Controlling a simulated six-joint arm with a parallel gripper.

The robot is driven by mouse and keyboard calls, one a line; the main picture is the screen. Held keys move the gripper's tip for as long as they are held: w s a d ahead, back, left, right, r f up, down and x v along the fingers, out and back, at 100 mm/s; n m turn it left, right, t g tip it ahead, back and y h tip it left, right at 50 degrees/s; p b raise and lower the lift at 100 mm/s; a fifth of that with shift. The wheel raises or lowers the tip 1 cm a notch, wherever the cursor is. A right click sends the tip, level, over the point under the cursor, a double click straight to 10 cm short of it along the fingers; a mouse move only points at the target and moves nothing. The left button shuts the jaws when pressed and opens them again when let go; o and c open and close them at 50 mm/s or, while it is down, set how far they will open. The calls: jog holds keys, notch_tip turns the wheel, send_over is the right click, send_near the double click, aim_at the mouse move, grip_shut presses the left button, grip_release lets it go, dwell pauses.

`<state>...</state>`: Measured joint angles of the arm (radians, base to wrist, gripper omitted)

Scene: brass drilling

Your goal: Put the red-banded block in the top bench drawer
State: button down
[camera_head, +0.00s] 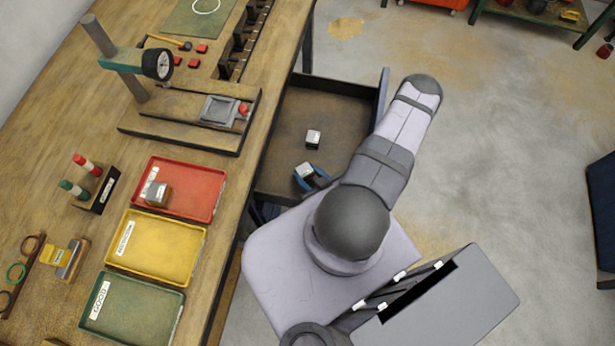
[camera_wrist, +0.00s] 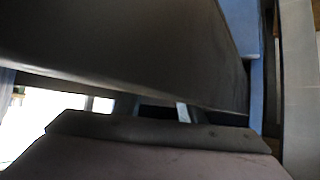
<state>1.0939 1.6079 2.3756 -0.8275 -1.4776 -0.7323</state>
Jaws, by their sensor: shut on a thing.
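The open bench drawer (camera_head: 295,112) sticks out from the right side of the bench. One small block (camera_head: 313,139), pale on top with dark sides, lies on the drawer floor. My gripper (camera_head: 308,176), with blue fingers, is at the near end of the drawer. It is shut on a second pale-topped block (camera_head: 304,169), over or in the drawer; its height above the floor cannot be told. I see no red band on either block from here. The wrist view is filled by dark surfaces close to the camera and shows no block clearly.
A similar grey block (camera_head: 158,194) sits in the red tray (camera_head: 205,177). Yellow (camera_head: 165,250) and green (camera_head: 140,310) trays lie nearer. A wooden fixture with a small vice (camera_head: 219,110) and a gauge stand (camera_head: 125,62) stand on the bench. The drawer's right wall (camera_head: 383,95) rises beside my arm.

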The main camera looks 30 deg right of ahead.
aim_at(308, 175)
jog(key=shift+f, duration=0.2)
jog(key=c, duration=1.5)
grip_release()
jog(key=shift+f, duration=0.1)
jog(key=shift+o, duration=0.2)
jog(key=shift+r, duration=0.2)
jog(key=shift+p+v, duration=0.95)
jog(key=shift+v, duration=0.65)
notch_tip(308, 175, up, 7)
jog(key=p, duration=0.6)
jog(key=shift+w, duration=0.1)
jog(key=shift+f, duration=0.15)
